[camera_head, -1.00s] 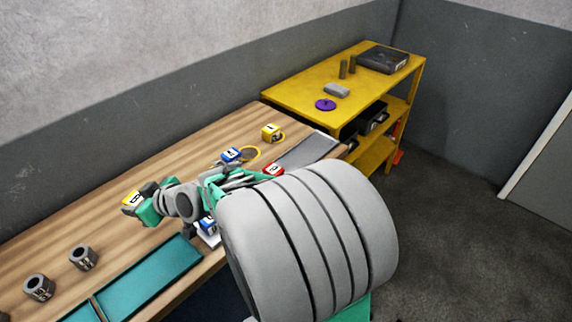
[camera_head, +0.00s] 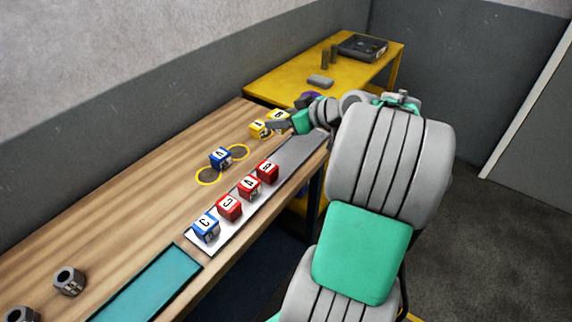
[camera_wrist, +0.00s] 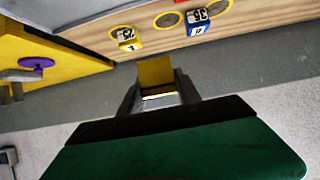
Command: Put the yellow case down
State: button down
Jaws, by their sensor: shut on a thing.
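My gripper (camera_head: 278,124) is shut on a yellow case (camera_head: 281,117) over the far right end of the wooden bench. The held case also shows between the fingers in the wrist view (camera_wrist: 155,74). Another yellow case (camera_head: 259,130) stands on the bench just left of the held one. In the wrist view this second case (camera_wrist: 128,39) stands at a yellow ring (camera_wrist: 114,31), apart from the held case. I cannot tell how high the held case is above the bench.
A blue case (camera_head: 220,158) stands near two empty-looking yellow rings (camera_head: 208,177). Several red cases (camera_head: 248,188) and a blue one (camera_head: 205,227) stand on a white strip along the front edge. A yellow shelf (camera_head: 290,84) is behind. A teal tray (camera_head: 150,283) lies at lower left.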

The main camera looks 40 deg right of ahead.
jog(key=s+d, duration=1)
jog(key=d, duration=0.1)
jog(key=w+a+f+b, duration=0.3)
jog(key=w+a+f, duration=0.1)
jog(key=w, duration=0.1)
jog(key=w+a+f+b, duration=0.4)
jog(key=w+a+f, duration=0.1)
jog(key=shift+a+f, duration=0.25)
jog(key=f, duration=0.3)
jog(key=shift+w+a, duration=0.1)
jog(key=shift+w, duration=0.1)
jog(key=shift+f+b, duration=0.35)
jog(key=shift+f, duration=0.05)
jog(key=c, duration=0.8)
grip_release()
jog(key=shift+c, duration=0.2)
